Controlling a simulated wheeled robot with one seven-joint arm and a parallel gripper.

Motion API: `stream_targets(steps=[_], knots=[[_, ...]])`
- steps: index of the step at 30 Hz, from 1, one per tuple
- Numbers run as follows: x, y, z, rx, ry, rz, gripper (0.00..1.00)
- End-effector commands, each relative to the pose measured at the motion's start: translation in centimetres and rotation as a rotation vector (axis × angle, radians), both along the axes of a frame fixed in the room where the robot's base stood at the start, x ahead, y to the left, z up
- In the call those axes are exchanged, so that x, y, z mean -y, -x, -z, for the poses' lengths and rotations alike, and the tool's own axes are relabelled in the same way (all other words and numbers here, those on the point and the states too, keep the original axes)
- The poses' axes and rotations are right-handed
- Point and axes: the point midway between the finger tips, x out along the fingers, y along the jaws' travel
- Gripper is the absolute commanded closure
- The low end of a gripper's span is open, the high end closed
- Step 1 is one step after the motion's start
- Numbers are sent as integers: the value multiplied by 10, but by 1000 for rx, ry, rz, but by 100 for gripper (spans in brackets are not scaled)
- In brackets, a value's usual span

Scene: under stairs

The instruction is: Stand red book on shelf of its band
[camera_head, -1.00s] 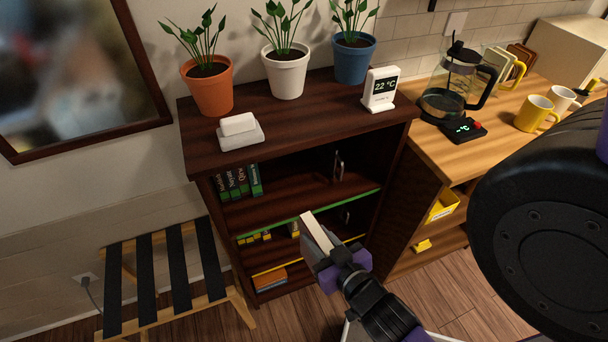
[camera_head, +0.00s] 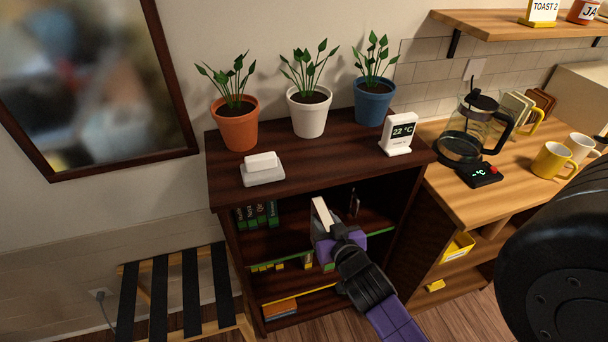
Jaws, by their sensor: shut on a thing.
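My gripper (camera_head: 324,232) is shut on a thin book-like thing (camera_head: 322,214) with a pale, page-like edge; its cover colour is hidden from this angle. The gripper is in front of the dark bookcase (camera_head: 232,190), overlapping the upper compartment's opening. I cannot tell whether the held thing is inside it. The shelf under the upper compartment has a green band (camera_head: 277,262) along its front edge, and the shelf below has a yellow band (camera_head: 300,295). An orange-red book (camera_head: 280,309) lies in the bottom compartment. No red band is visible.
Several green books (camera_head: 258,214) stand at the left of the upper compartment. Yellow items (camera_head: 268,267) sit on the shelf below. Plants, a white soap-like block (camera_head: 263,167) and a thermometer display (camera_head: 398,134) stand on top. A strapped rack (camera_head: 176,290) is left; a wooden counter (camera_head: 460,200) is right.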

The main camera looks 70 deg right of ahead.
Motion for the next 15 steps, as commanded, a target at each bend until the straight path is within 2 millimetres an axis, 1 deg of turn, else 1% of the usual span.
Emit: stream_targets(steps=[1, 3, 12, 15], knots=[[10, -11, -4, 5, 5, -3, 100], [22, -21, -4, 5, 4, -3, 100], [76, -67, -2, 4, 3, -2, 100], [90, -79, -3, 5, 2, -1, 100]])
